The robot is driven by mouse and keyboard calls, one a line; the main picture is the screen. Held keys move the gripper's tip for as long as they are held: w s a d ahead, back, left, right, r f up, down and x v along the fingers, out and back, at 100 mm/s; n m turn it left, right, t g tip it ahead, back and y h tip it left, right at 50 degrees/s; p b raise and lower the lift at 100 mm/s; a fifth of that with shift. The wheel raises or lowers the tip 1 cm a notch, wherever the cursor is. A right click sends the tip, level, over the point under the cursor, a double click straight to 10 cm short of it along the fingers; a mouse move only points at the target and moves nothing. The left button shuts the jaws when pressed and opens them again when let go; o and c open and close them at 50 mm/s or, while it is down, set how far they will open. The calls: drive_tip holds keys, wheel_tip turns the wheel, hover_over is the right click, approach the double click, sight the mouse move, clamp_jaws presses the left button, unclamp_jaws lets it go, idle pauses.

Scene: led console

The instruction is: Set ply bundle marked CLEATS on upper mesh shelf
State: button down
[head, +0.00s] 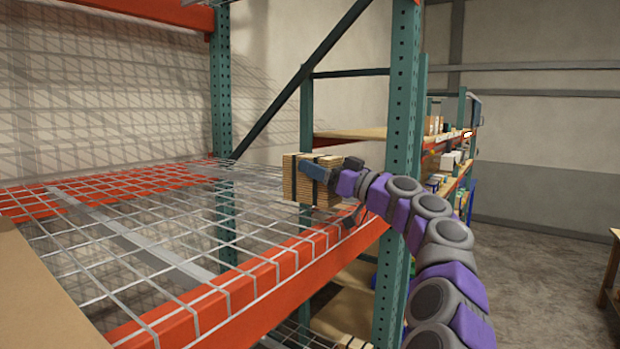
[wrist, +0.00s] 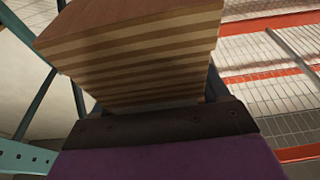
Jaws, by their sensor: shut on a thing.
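The ply bundle (head: 300,181) is a striped stack of light and dark layers with dark straps. It fills the upper middle of the wrist view (wrist: 140,60). No CLEATS marking can be read in either view. My gripper (head: 318,170) is shut on the bundle from its right side in the head view. The upper mesh shelf (head: 130,240) is a wire grid with orange beams. The bundle shows at the shelf's right end, near the front beam and the green upright. I cannot tell whether its underside touches the mesh.
A green upright post (head: 401,150) stands close behind my arm. A brown box (head: 35,295) sits at the near left of the shelf. Most of the mesh between is clear. Shelves with small goods (head: 450,160) stand farther right.

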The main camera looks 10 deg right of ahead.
drive_tip(key=d, duration=0.4)
drive_tip(key=shift+w, duration=0.25)
drive_tip(key=shift+s+d+f, duration=0.1)
drive_tip(key=shift+s, duration=0.2)
drive_tip(key=a+f, duration=0.1)
drive_tip(key=a, duration=0.3)
drive_tip(key=a+f, duration=0.1)
drive_tip(key=a, duration=0.1)
drive_tip(key=shift+s+f, duration=0.15)
drive_tip(key=shift+f, duration=0.15)
drive_tip(key=shift+d+f, duration=0.15)
drive_tip(key=shift+d, duration=0.25)
drive_tip(key=shift+c, duration=2.3)
unclamp_jaws()
drive_tip(key=shift+w+d+f, duration=0.15)
drive_tip(key=shift+w+d, duration=0.15)
drive_tip(key=shift+w, duration=0.05)
drive_tip(key=shift+o, duration=0.8)
drive_tip(key=shift+d, duration=0.4)
drive_tip(key=o, duration=0.3)
drive_tip(key=shift+s+d, duration=0.2)
drive_tip(key=shift+d, duration=0.2)
drive_tip(key=shift+w+a, duration=0.1)
drive_tip(key=shift+a, duration=0.4)
drive_tip(key=shift+s+d, duration=0.1)
drive_tip(key=shift+s, duration=0.3)
drive_tip(key=b+v, duration=0.3)
drive_tip(key=v, duration=0.8)
drive_tip(key=shift+d, duration=0.2)
